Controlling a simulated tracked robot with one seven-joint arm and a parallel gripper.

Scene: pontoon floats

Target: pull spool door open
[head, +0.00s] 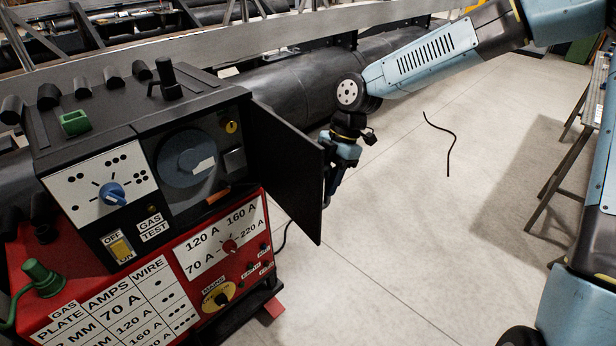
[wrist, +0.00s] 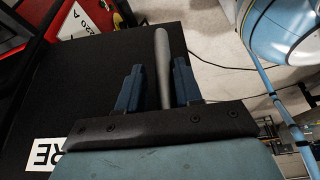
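The spool door (head: 288,172) is a black panel standing swung out wide from the right side of the welding machine's dark upper housing. The grey spool (head: 186,158) shows in the open compartment. My gripper (head: 328,192) is at the door's free edge, on its outer side, and partly hidden by the door in the head view. In the wrist view, my gripper's two blue fingers (wrist: 158,88) stand apart on either side of the grey bar handle (wrist: 162,55). A gap shows between the handle and the left finger; the right finger is close to it or touching.
The red lower cabinet (head: 170,270) carries dials and printed tables. A large dark pipe float (head: 290,80) lies behind the machine. A black cable (head: 441,140) lies on the open concrete floor to the right. A bench (head: 575,125) stands at the far right.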

